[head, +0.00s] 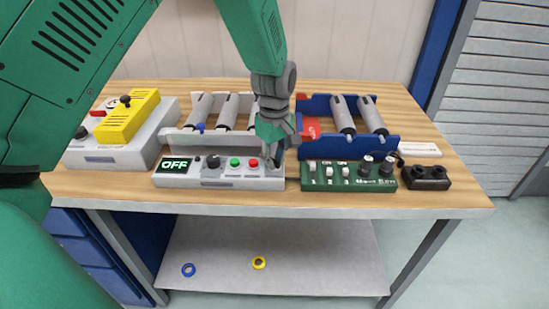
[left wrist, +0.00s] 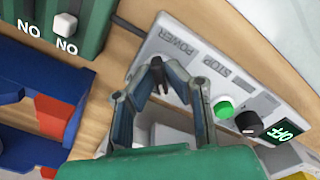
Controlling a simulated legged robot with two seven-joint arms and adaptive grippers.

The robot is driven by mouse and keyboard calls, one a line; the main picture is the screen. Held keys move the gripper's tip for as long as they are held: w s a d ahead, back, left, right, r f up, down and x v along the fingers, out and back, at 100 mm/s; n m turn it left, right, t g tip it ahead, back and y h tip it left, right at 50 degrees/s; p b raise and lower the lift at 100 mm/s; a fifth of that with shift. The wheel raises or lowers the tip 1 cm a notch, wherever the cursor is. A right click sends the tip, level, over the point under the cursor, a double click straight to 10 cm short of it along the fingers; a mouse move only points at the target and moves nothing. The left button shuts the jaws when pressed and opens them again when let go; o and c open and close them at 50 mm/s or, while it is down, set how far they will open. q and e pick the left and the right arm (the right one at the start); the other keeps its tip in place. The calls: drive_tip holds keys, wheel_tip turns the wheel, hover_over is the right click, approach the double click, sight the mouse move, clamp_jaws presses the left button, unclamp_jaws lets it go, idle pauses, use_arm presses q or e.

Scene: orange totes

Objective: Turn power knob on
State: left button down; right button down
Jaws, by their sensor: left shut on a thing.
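A grey control box (head: 218,182) stands at the front of the wooden table; its small display (head: 175,165) reads OFF. It carries a dark dial (head: 213,161), a green button (head: 235,162) and a red button (head: 253,163). My left gripper (head: 277,152) reaches down from above to the box's right end. In the left wrist view, the fingers of my left gripper (left wrist: 158,66) are closed around the dark power knob (left wrist: 156,83) beside the POWER label. The fingers partly hide the knob, so its turn angle is unclear. My right gripper is not in view.
A green switch box (head: 348,180) stands close to the right, with a black two-knob box (head: 427,178) beyond it. A grey box with a yellow top (head: 128,117) is at left. Roller stands (head: 350,115) are behind. Blue and yellow rings lie on the lower shelf (head: 325,270).

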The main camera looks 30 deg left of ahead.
use_arm(q)
drive_tip(key=m+p, duration=0.3)
drive_tip(key=shift+r, duration=0.2)
drive_tip(key=m+p, duration=0.3)
drive_tip(key=m, duration=0.1)
drive_tip(key=shift+m, duration=0.3)
drive_tip(key=m+p, duration=0.3)
drive_tip(key=m, duration=0.2)
drive_tip(key=shift+f, duration=0.1)
drive_tip(key=shift+w+m+p, duration=0.1)
drive_tip(key=shift+m+p, duration=0.65)
drive_tip(key=shift+m, duration=1.75)
drive_tip(key=c, duration=1.6)
unclamp_jaws()
